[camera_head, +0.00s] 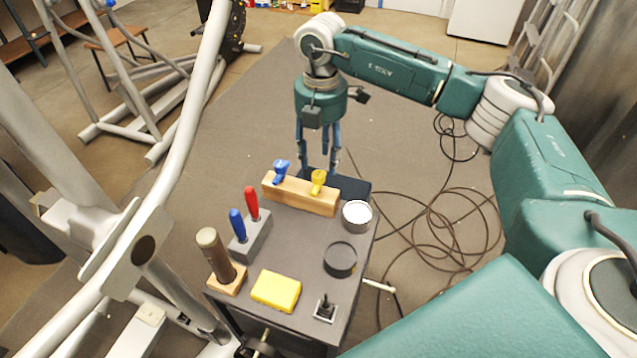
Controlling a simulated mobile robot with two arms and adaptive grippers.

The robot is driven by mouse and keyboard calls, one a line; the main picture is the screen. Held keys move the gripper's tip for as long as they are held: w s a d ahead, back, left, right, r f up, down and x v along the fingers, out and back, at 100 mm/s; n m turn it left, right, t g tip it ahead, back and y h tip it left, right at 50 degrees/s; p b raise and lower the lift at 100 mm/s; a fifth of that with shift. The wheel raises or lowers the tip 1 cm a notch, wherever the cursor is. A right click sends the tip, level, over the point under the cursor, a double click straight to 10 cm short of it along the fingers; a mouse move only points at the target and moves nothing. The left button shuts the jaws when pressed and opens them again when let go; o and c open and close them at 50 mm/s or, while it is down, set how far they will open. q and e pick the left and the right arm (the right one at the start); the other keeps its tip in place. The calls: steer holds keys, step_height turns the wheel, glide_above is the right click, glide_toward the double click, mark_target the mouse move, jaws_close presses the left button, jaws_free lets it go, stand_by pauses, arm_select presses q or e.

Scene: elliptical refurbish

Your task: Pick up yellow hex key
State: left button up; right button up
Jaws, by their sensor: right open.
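The yellow hex key (318,181) stands upright by its handle in a wooden block (299,194) at the far end of the small dark cart (308,228). A blue-handled key (281,172) stands to its left in the same block. My right gripper (318,158) hangs pointing down behind the block. My left gripper is not in view.
The cart also holds red and blue screwdrivers (252,203) in a grey block, a brown-handled tool (215,256), a yellow sponge (276,290), a dark round container (340,259) and a white-topped can (357,213). Grey machine frames (190,95) stand left. Cables (450,225) lie on the floor right.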

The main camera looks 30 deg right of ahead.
mark_target(318, 174)
steer(key=f, duration=0.1)
steer(key=f+p, duration=0.1)
steer(key=f, duration=0.1)
steer(key=shift+s+a+f+p, duration=0.15)
steer(key=shift+a+f+p, duration=0.15)
steer(key=shift+a, duration=0.1)
steer(key=shift+f, duration=0.6)
steer(key=shift+c, duration=1.3)
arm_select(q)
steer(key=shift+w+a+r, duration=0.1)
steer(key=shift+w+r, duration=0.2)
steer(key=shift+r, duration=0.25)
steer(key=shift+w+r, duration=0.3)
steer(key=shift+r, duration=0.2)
arm_select(e)
jaws_close()
